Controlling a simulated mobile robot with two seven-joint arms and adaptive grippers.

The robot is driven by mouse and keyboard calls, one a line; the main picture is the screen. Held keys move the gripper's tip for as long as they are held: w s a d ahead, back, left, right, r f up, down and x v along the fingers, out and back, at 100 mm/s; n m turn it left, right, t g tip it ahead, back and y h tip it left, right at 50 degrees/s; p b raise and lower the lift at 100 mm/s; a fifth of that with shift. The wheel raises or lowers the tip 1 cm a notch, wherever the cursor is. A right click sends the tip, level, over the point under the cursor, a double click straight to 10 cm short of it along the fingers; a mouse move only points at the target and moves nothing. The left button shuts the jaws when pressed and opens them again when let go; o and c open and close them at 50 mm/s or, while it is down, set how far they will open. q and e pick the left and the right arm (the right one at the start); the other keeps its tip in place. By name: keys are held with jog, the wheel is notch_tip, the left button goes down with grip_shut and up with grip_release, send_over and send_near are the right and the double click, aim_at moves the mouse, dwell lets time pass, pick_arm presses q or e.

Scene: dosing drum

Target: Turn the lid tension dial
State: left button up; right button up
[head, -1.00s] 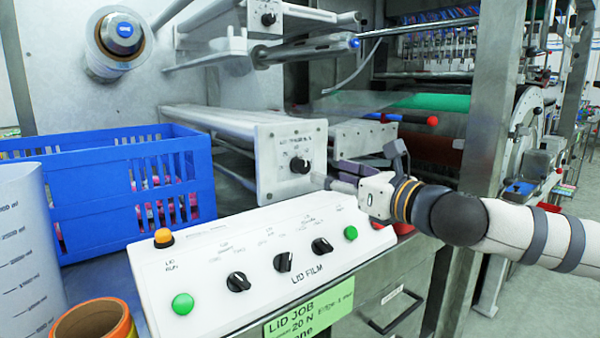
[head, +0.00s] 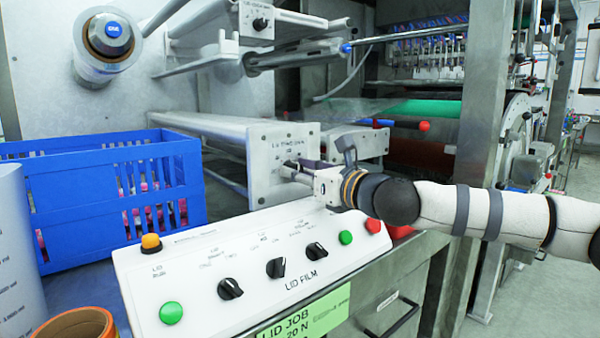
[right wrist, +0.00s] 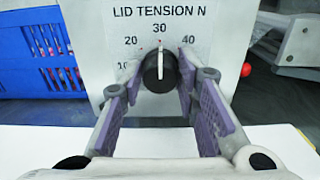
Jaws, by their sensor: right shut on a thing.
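The lid tension dial (right wrist: 159,72) is a round black knob with a white pointer line, on a white plate (right wrist: 90,20) marked LID TENSION N. Its pointer stands about straight up, at 30. The fingers of my right gripper (right wrist: 158,88) are on both sides of the dial and shut on it. In the head view my right gripper (head: 292,172) reaches in from the right to the plate (head: 262,195), and it mostly hides the dial. My left gripper is not in view.
A white LID FILM panel (head: 200,262) with black knobs and coloured buttons lies in front, below my right arm. A blue crate (head: 90,195) stands left of the plate. A red-tipped rod (head: 424,126) sticks out behind the gripper. A metal post (head: 480,120) stands behind my arm.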

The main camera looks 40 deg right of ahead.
jog(key=shift+n, duration=0.3)
jog(key=n, duration=0.4)
jog(key=shift+r+p, duration=0.1)
jog(key=shift+p, duration=0.3)
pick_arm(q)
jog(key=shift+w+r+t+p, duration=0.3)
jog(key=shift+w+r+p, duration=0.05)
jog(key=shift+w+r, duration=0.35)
pick_arm(e)
jog(key=shift+n, duration=2.2)
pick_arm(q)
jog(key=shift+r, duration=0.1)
pick_arm(e)
jog(key=o, duration=1.2)
